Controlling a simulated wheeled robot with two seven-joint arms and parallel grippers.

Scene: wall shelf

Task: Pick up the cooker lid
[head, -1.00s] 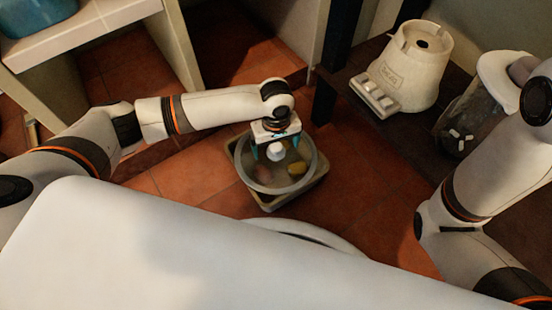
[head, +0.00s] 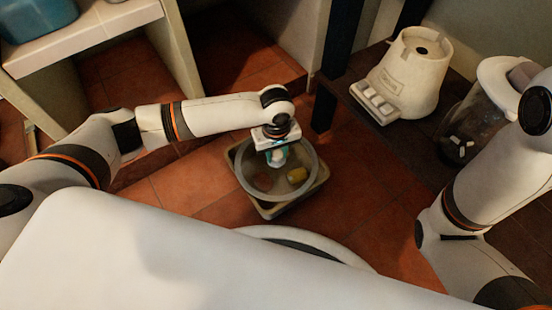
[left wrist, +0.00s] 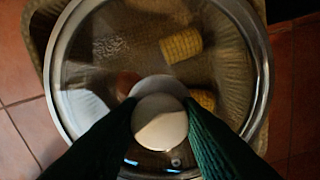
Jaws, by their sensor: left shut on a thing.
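The cooker lid (head: 246,180) is a round clear lid with a pale rim and a white knob. It lies over a tan cooker (head: 318,185) on the floor, and I cannot tell whether it still touches it. In the left wrist view the lid (left wrist: 85,75) fills most of the picture, with its white knob (left wrist: 160,122) in the lower middle. My left gripper (head: 277,157) points down and is shut on the knob; its dark green fingers (left wrist: 160,125) press it from both sides. Corn (left wrist: 181,45) shows through the glass. My right gripper is out of view.
A white blender base (head: 412,65) and a clear jug (head: 465,125) stand on a dark shelf at the right. A pale shelf unit (head: 90,35) with a blue container (head: 38,18) is at the upper left. Bare tiled floor (head: 200,180) lies left of the cooker.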

